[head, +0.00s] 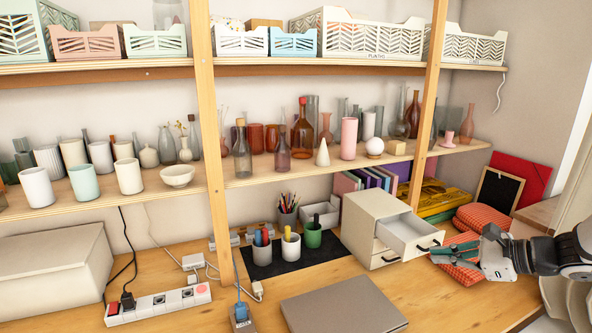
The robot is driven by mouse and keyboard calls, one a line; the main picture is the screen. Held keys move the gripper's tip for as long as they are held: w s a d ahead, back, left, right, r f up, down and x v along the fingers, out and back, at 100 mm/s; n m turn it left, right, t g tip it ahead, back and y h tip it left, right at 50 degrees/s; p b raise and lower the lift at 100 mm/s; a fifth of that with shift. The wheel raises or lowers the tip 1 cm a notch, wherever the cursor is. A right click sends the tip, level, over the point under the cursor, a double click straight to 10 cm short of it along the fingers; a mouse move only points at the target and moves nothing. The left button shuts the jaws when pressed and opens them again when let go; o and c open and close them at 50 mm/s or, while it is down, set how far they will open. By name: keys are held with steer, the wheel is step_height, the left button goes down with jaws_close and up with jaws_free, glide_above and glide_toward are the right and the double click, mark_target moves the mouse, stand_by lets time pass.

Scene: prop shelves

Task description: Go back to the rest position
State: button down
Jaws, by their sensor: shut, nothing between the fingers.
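My gripper (455,256) is at the right of the head view, at the end of my arm reaching in from the right edge. It is shut and empty, with its fingers pointing left. A cream drawer unit (371,220) stands on the desk just left of it. Its upper drawer (416,236) is pulled out, and the lower one looks closed. The fingertips are close to the front of the open drawer and its dark handle. I cannot tell whether they touch it.
A grey closed laptop (344,306) lies at the front of the wooden desk (440,301). Cups with pens stand on a black mat (292,276). Orange patterned cushions (487,217) lie behind my gripper. Shelves of vases and glassware (303,137) run above. A power strip (158,304) is at left.

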steer(key=s+a+r+n+g+h, duration=0.2)
steer(key=s+a+r+n+g, duration=0.15)
steer(key=s+a+n, duration=0.35)
steer(key=s+a+r+n+g+h, duration=0.2)
steer(key=s+a+r+n+g, duration=0.15)
steer(key=s+a+n, duration=0.35)
steer(key=s+a+r+n+t+h, duration=0.1)
steer(key=s+r+n+t+h, duration=0.2)
steer(key=s, duration=1)
step_height(320, 180, up, 2)
steer(key=n+h, duration=0.2)
steer(key=n, duration=0.3)
steer(key=shift+r+n, duration=0.25)
steer(key=shift+n, duration=0.15)
steer(key=shift+a, duration=0.1)
